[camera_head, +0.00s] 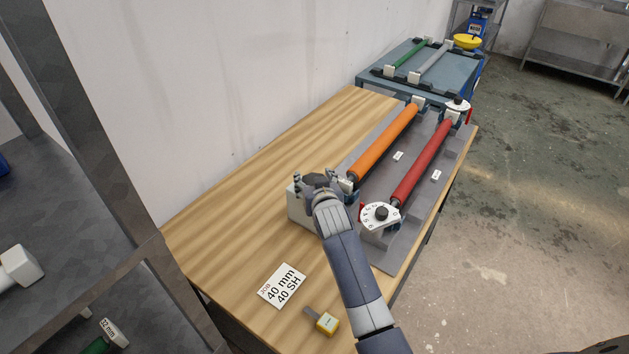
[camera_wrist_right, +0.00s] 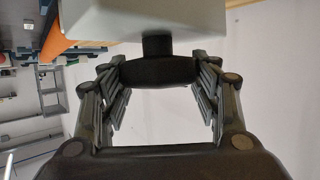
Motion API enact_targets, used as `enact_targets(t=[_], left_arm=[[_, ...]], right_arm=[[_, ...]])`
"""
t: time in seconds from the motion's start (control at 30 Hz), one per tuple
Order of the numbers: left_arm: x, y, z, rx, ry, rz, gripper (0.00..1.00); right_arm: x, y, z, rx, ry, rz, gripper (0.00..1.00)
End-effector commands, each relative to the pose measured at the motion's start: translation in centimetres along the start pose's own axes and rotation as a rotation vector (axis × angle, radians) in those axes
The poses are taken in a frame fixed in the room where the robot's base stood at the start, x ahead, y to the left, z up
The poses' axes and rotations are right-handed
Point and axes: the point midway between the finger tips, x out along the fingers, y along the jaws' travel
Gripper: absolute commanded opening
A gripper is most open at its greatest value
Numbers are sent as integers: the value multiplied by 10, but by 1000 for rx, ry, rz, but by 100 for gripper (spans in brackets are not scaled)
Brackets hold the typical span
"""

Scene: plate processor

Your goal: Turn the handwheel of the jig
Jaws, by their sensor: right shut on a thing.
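The jig (camera_head: 400,250) is a grey plate on the wooden bench, carrying an orange roller (camera_head: 385,142) and a red roller (camera_head: 422,162). A pale box (camera_head: 298,208) stands at the near end of the orange roller. My right gripper (camera_head: 316,181) is at this box, with its fingers around the dark handwheel. In the right wrist view the handwheel (camera_wrist_right: 150,72) is a black bar on a short hub below the pale box (camera_wrist_right: 150,18). The fingers close on its two ends. In the head view the gripper partly hides the wheel. My left gripper is not in view.
A white numbered dial (camera_head: 380,216) sits at the red roller's near end. A blue-grey table (camera_head: 385,72) stands behind. A dark shelf rack (camera_head: 120,200) is at left.

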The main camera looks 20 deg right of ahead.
Motion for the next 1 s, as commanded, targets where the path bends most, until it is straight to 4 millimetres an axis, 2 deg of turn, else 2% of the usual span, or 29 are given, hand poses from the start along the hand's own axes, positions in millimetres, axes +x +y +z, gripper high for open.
enact_targets(t=[0.07, 0.1, 0.2, 0.67, 1.0], left_arm=[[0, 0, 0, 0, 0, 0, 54], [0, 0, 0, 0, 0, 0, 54], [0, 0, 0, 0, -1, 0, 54], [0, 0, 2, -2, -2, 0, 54], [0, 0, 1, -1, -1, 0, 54]], right_arm=[[0, 0, 0, 1, 0, -1, 33], [0, 0, 0, 1, 0, -1, 59], [0, 0, 0, 0, 0, -1, 78], [-5, 0, 0, 0, 1, -1, 78], [-47, 0, 1, 1, -1, -1, 78]])
